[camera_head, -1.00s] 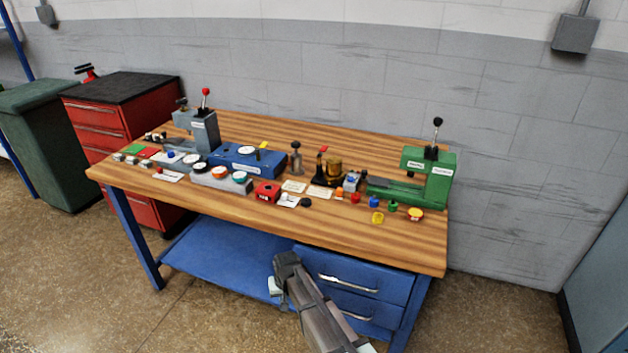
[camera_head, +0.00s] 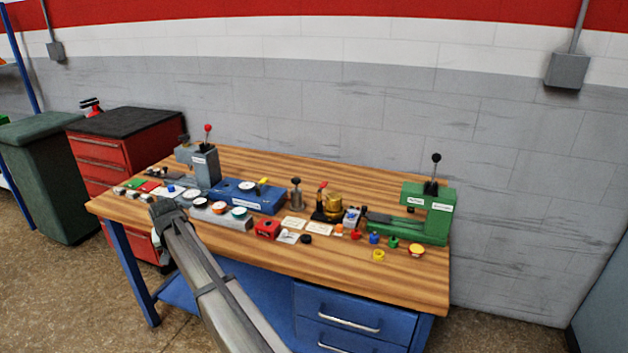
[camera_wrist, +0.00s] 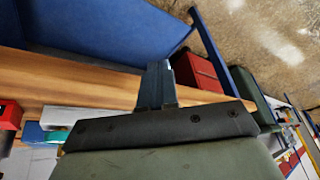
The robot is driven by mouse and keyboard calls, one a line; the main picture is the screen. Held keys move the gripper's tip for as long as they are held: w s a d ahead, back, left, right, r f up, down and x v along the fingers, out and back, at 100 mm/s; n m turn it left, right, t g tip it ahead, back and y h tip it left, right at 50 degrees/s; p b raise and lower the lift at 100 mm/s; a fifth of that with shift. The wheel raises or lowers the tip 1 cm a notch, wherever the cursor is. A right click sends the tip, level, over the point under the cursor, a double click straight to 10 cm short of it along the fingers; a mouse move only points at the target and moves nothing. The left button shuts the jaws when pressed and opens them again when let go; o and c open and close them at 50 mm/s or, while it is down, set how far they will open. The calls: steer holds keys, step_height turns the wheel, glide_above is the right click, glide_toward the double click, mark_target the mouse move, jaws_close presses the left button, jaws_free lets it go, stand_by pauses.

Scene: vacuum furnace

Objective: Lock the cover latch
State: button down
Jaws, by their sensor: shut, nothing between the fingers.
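The bench (camera_head: 390,277) carries several small devices, and none is clearly readable as the cover latch. A blue unit (camera_head: 240,198) with a dial and a yellow lever (camera_head: 264,181) sits left of the middle. Right of it stands a brass-coloured round piece (camera_head: 334,203) on a dark base with a red-tipped part. My gripper (camera_head: 160,212) is at the bench's front left, in front of the grey dial box, apart from the blue unit. In the wrist view its fingers (camera_wrist: 155,85) are together and empty, over the wooden top's edge.
A grey press (camera_head: 205,165) with a red-knobbed lever stands at left, and a green press (camera_head: 430,212) at right. A grey dial box (camera_head: 235,224), a red box (camera_head: 267,229) and small coloured caps line the front. Bare wood lies at the front right.

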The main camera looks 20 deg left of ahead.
steer(key=w+a+r+m+h, duration=0.1)
steer(key=w+r, duration=0.4)
steer(key=w, duration=0.1)
steer(key=m+t+h, duration=0.2)
steer(key=m+h, duration=0.6)
glide_toward(322, 187)
steer(key=a, duration=0.1)
steer(key=w+a+r, duration=0.1)
steer(key=a, duration=0.1)
steer(key=w+a, duration=0.1)
steer(key=a, duration=0.1)
steer(key=shift+r, duration=0.25)
steer(key=shift+w+d+r+m+h, duration=0.1)
steer(key=shift+w+d+m+h, duration=0.1)
steer(key=shift+d+m+h, duration=0.15)
steer(key=x, duration=1)
steer(key=shift+s, duration=0.2)
